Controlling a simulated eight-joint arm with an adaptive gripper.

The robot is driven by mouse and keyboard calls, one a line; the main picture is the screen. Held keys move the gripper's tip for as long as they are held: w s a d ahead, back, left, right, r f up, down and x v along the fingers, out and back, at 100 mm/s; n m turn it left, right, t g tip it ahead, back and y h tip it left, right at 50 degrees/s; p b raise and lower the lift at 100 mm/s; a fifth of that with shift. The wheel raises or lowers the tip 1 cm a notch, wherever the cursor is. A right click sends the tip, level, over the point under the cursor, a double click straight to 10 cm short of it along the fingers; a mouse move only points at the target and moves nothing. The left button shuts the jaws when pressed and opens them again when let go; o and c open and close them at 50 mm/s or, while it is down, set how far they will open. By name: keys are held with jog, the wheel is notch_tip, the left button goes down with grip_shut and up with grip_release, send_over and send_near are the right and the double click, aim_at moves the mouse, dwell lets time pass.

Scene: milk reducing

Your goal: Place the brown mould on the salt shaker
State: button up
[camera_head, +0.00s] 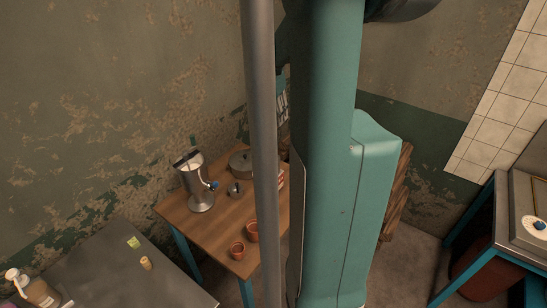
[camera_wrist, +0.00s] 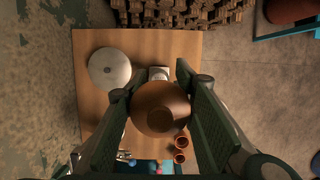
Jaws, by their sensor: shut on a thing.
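In the wrist view a rounded brown mould (camera_wrist: 160,108) sits between the two dark fingers of my gripper (camera_wrist: 155,88). My gripper is shut on it, above the wooden table. A small pale, squarish thing (camera_wrist: 158,73) shows just past the mould, partly hidden; I cannot tell whether it is the salt shaker. In the head view a small grey metal piece (camera_head: 235,188) stands on the wooden table, and a small tan cylinder (camera_head: 146,263) stands on the grey table; neither is clearly a salt shaker. My gripper does not show in the head view.
The wooden table (camera_head: 180,208) holds a metal machine (camera_head: 201,190), a lidded pot (camera_head: 241,162) and reddish-brown cups (camera_head: 237,250). The round lid (camera_wrist: 109,68) lies left of my gripper in the wrist view. A pole and a teal column block much of the head view.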

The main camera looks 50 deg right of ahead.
aim_at(276, 125)
notch_tip(276, 125, down, 5)
jog(key=shift+r, duration=0.1)
dwell(0.5)
jog(key=shift+f, duration=3.05)
jog(key=shift+f, duration=0.1)
jog(key=shift+f, duration=2)
jog(key=shift+f+b, duration=0.15)
jog(key=shift+b, duration=0.2)
jog(key=o, duration=1)
